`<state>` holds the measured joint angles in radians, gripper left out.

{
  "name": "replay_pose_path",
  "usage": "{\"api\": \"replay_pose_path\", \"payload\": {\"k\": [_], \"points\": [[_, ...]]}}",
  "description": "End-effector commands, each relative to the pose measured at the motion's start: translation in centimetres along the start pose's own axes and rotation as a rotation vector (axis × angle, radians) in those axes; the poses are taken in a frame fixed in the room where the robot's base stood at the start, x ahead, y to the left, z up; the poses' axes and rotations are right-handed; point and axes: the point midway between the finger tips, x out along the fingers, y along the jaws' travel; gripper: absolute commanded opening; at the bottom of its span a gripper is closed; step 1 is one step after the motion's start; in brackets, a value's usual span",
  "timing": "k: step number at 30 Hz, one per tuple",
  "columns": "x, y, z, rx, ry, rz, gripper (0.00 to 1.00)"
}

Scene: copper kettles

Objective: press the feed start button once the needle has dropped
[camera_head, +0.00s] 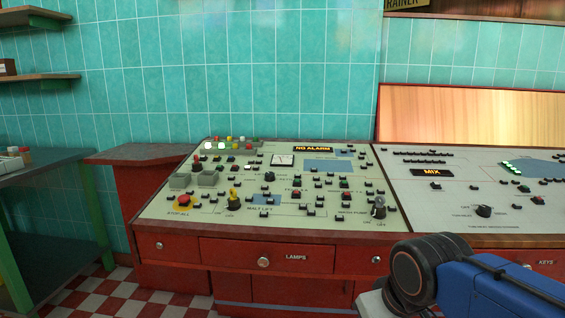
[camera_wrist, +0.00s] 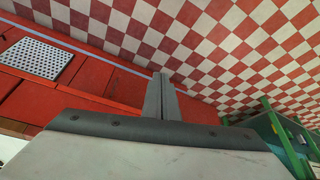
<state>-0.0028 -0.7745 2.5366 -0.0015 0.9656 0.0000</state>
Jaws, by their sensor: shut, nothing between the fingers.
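A sloped control panel (camera_head: 160,212) carries many small buttons, lamps and knobs. A white-faced gauge (camera_head: 283,160) sits in its upper middle; its needle is too small to read. The feed start button cannot be told apart, as most labels are too small. Small red buttons show at the middle (camera_head: 297,194) and right (camera_head: 346,196). A large red button (camera_head: 184,201) labelled STOP ALL is at the lower left. My gripper (camera_wrist: 162,80) is shut and empty in the wrist view, over the checkered floor and red cabinet, away from the panel's buttons. Its fingers are not visible in the head view.
A second panel (camera_head: 450,215) with a MIX display (camera_head: 432,172) adjoins on the right. A NO ALARM display (camera_head: 313,149) is lit. Drawers (camera_head: 265,252) form the desk front. A green-legged table (camera_head: 45,172) stands left. Checkered floor (camera_head: 125,290) shows at lower left.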

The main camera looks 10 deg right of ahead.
Motion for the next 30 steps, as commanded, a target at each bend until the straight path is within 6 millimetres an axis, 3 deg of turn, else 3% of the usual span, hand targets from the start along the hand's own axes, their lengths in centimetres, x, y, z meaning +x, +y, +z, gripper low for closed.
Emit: {"api": "replay_pose_path", "payload": {"k": [10, 14, 20, 30], "points": [[0.0, 0.0, 0.0, 0.000, 0.000, 0.000, 0.00], [-0.2, -0.1, -0.9, 0.007, 0.007, -0.005, 0.00], [-1.4, -0.7, -6.0, 0.048, 0.052, -0.034, 0.00], [-3.5, -1.7, -18.8, 0.155, 0.167, -0.106, 0.00]]}}
